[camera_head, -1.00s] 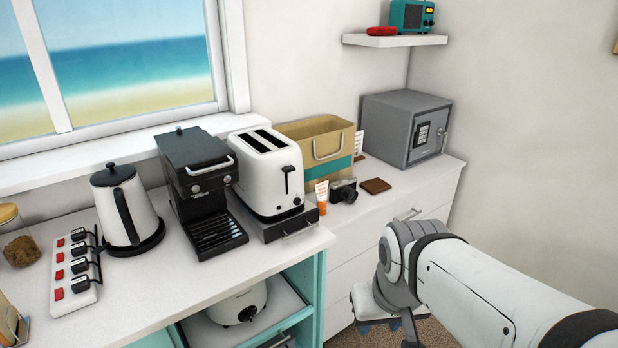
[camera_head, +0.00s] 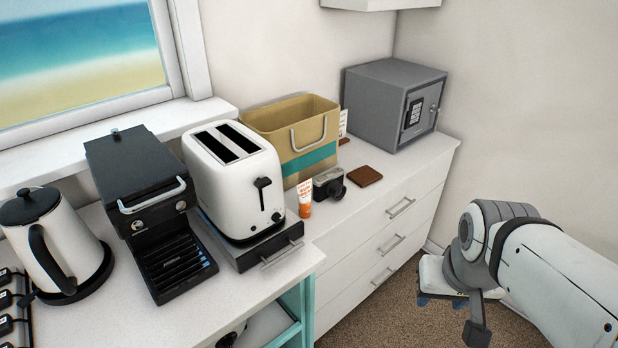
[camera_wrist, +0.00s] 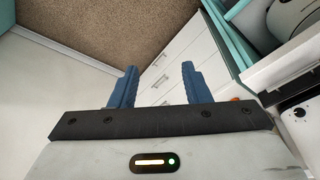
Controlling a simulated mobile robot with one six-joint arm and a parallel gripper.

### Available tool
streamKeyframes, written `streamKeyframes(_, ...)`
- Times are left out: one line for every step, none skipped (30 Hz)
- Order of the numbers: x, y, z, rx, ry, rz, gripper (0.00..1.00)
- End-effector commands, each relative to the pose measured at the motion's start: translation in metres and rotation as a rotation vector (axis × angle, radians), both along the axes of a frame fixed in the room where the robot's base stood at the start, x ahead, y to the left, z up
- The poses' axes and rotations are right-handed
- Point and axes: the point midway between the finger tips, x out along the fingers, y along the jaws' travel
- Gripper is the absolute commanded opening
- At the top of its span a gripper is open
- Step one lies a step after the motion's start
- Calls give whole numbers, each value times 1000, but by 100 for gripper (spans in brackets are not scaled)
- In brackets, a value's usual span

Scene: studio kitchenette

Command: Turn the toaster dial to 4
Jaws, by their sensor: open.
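The white toaster (camera_head: 213,188) stands on a dark drawer base on the counter. It has two dark slots, a black lever and a small black dial (camera_head: 277,217) low on its front; the dial's numbers are too small to read. The toaster's front edge and a black dial (camera_wrist: 299,111) also seem to show at the right of the wrist view. My gripper (camera_head: 440,299) is low at the right, apart from the toaster, partly hidden by my arm. In the wrist view my gripper (camera_wrist: 157,68) has its two blue fingers apart, with nothing between them.
A coffee machine (camera_head: 140,185) stands left of the toaster, and a kettle (camera_head: 50,240) beyond it. A tan basket (camera_head: 292,120), an orange-and-white tube (camera_head: 305,200), a camera (camera_head: 329,185) and a grey safe (camera_head: 385,105) are to the right. Open carpet (camera_head: 385,315) lies before the drawers.

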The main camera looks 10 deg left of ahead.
Motion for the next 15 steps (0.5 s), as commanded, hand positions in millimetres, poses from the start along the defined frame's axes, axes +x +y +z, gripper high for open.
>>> streamKeyframes(7, -1, -7, -14, -24, 14, 43)
streamKeyframes(13, -6, -10, -26, -47, 32, 43)
streamKeyframes(23, -10, -16, -48, -85, 56, 43)
streamKeyframes(33, -11, -21, -66, -121, 78, 43)
streamKeyframes(44, -12, -25, -88, -165, 104, 43)
streamKeyframes(61, -12, -31, -118, -228, 144, 43)
streamKeyframes(75, -10, -35, -142, -281, 181, 43)
streamKeyframes(88, -7, -39, -165, -338, 222, 43)
streamKeyframes(106, -2, -43, -193, -416, 280, 43)
streamKeyframes(119, 4, -44, -213, -476, 326, 43)
streamKeyframes(132, 10, -46, -228, -535, 372, 43)
streamKeyframes(147, 21, -47, -246, -614, 435, 43)
streamKeyframes(157, 29, -48, -259, -673, 481, 43)
streamKeyframes(166, 37, -49, -271, -731, 516, 43)
streamKeyframes(176, 57, -50, -262, -810, 601, 43)
